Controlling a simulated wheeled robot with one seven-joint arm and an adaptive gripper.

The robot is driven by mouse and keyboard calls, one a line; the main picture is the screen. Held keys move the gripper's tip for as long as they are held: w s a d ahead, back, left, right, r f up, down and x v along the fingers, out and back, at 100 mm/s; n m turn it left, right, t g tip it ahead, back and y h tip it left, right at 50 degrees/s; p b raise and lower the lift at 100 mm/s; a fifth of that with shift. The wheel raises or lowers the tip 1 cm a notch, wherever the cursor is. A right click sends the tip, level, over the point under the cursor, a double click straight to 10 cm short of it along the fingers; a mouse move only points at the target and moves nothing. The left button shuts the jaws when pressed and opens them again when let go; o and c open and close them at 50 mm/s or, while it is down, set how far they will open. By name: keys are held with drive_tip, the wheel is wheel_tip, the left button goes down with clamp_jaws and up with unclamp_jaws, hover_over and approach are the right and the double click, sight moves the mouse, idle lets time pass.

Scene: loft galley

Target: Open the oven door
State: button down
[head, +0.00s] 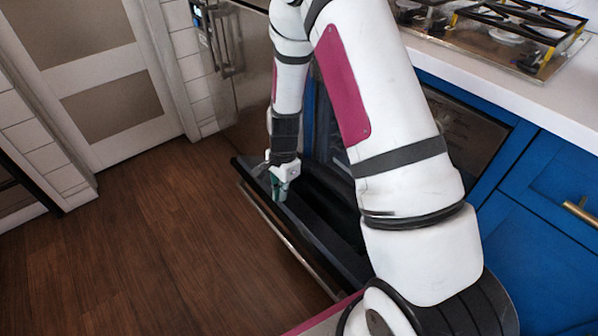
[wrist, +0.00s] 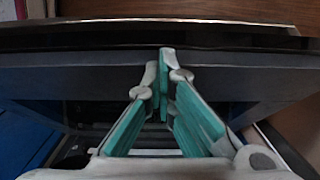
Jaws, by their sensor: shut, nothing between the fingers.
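The oven door (head: 300,238) is swung down and well open in the head view, tilted out from the blue cabinets over the floor. Its metal handle bar (head: 283,238) runs along the outer side of its top edge. My gripper (head: 279,196) is at the inner side of the door near its far upper corner. In the wrist view my gripper (wrist: 165,62) is shut with nothing in it, its teal fingertips together in front of the dark inner face of the door (wrist: 245,90). I cannot tell whether the fingertips touch the door. My arm hides part of the oven.
A steel fridge (head: 240,75) stands beyond the oven, and a white panelled door (head: 95,75) is at the left. Blue cabinets (head: 545,225) and a counter with a gas hob (head: 510,35) are on the right. The wooden floor (head: 150,240) at left is clear.

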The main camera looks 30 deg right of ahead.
drive_tip(key=s+a+f+b, duration=0.1)
drive_tip(key=a+f+b, duration=0.3)
drive_tip(key=f, duration=0.5)
drive_tip(key=a+f+b, duration=0.4)
drive_tip(key=a+f, duration=0.1)
drive_tip(key=f, duration=0.4)
drive_tip(key=shift+s+a, duration=0.2)
drive_tip(key=shift+s, duration=0.2)
drive_tip(key=a+r+p, duration=0.2)
drive_tip(key=r+p, duration=0.1)
drive_tip(key=r, duration=0.3)
drive_tip(key=s+a+r+p, duration=0.1)
drive_tip(key=a+r+p, duration=0.2)
drive_tip(key=r, duration=0.2)
drive_tip(key=shift+a+r, duration=0.35)
drive_tip(key=shift+r, duration=0.05)
